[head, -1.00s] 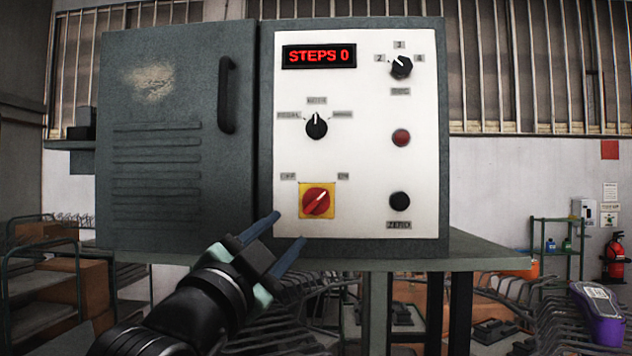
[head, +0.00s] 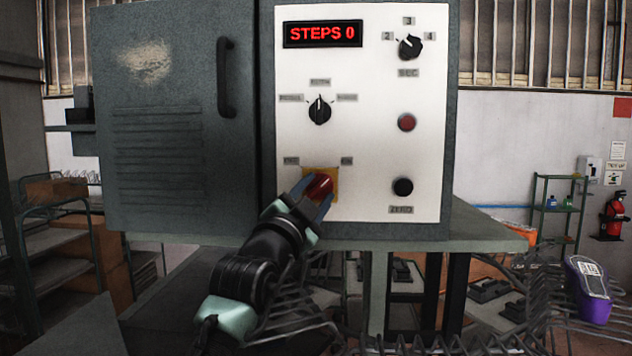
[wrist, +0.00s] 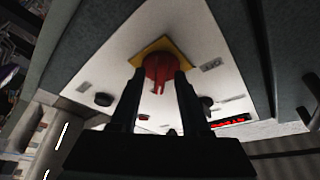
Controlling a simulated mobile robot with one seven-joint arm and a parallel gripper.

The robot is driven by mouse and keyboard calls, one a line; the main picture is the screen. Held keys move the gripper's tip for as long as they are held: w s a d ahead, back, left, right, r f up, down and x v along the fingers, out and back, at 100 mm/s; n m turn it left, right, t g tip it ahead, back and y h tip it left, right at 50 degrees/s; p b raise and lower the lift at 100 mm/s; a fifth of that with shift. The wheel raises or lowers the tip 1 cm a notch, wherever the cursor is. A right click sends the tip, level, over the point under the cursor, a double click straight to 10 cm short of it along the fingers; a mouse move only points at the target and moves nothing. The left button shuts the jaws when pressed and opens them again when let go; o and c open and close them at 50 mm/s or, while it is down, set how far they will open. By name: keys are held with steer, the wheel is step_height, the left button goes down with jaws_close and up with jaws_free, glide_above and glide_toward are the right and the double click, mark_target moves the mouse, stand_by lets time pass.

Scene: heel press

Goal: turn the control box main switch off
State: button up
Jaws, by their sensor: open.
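The main switch is a red rotary knob (head: 319,186) on a yellow square plate (head: 333,174), low on the white panel of the control box (head: 361,238). Small labels sit to its upper left and upper right, too blurred to read. My gripper (head: 315,198) is at the knob with its blue fingers open, one on each side. In the wrist view the red knob (wrist: 158,68) lies between the two fingertips (wrist: 160,76), with the yellow plate behind it. I cannot tell whether the fingers touch the knob. The fingers partly hide the knob in the head view.
Above the switch are a black selector (head: 319,110) and a red display (head: 322,34) reading STEPS 0. To the right are another black knob (head: 410,47), a red button (head: 407,122) and a black button (head: 402,187). The grey door's handle (head: 226,78) stands out at left.

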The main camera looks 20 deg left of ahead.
steer(key=shift+w, duration=0.1)
jaws_close()
stand_by(0.3)
